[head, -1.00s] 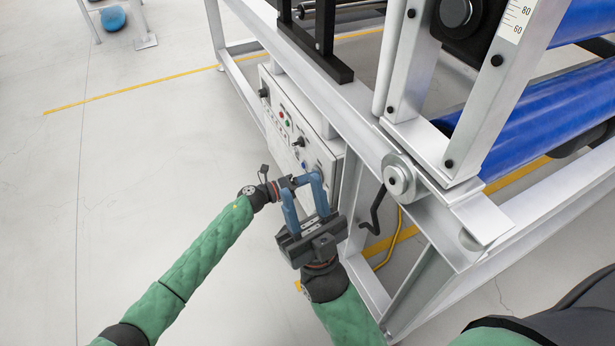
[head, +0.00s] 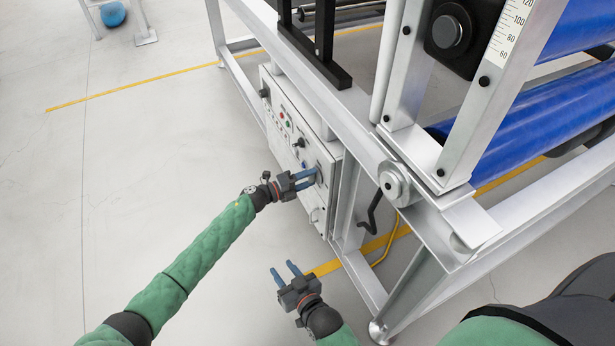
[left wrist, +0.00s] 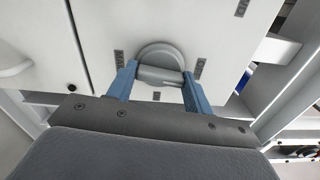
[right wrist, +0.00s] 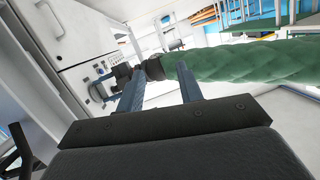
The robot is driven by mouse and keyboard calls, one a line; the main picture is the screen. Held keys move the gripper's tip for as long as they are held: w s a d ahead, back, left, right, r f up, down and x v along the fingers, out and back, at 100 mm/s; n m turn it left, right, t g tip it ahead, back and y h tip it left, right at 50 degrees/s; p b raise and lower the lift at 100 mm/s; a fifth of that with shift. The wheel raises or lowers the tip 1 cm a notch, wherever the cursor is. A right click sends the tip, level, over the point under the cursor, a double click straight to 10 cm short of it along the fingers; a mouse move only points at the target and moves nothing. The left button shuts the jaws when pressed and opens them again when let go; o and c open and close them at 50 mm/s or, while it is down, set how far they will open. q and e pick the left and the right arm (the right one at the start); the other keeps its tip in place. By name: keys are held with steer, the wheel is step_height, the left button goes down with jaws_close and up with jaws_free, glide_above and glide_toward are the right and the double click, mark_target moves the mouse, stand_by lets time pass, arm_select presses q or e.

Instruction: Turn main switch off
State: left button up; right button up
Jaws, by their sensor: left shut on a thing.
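The main switch is a grey round knob with a bar handle (left wrist: 160,75) on the white cabinet front, seen in the left wrist view. In the head view it is at the lower part of the control cabinet (head: 320,173), partly covered by my left gripper (head: 312,178). The left gripper's blue fingers are on either side of the bar handle and shut on it. My right gripper (head: 283,267) is open and empty, below the left one and apart from the cabinet. The right wrist view shows its two fingers apart (right wrist: 160,85).
The control cabinet (head: 285,110) carries several small buttons and knobs above the switch. It is fixed to a grey metal machine frame (head: 350,110) with blue rollers (head: 530,125). A yellow line (head: 150,85) crosses the floor. Open floor lies left of the cabinet.

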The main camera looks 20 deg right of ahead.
arm_select(q)
steer(key=shift+w+n+p, duration=0.1)
steer(key=shift+n+p, duration=0.5)
steer(key=shift+n, duration=0.2)
arm_select(e)
steer(key=s+d+f+g+h, duration=0.1)
steer(key=s+f+g, duration=0.4)
steer(key=s+f, duration=0.4)
step_height(320, 180, down, 6)
steer(key=shift+s+r+g, duration=0.1)
steer(key=shift+s+g, duration=0.05)
steer(key=shift+g, duration=0.15)
arm_select(q)
steer(key=o, duration=1)
steer(key=shift+a, duration=0.1)
steer(key=shift+a, duration=0.3)
steer(key=a, duration=0.2)
steer(key=s+a, duration=0.1)
steer(key=a, duration=0.4)
steer(key=shift+s, duration=0.35)
arm_select(e)
steer(key=s+f, duration=0.1)
steer(key=s+f+g, duration=0.1)
steer(key=shift+s+d+f, duration=0.15)
steer(key=shift+s, duration=0.15)
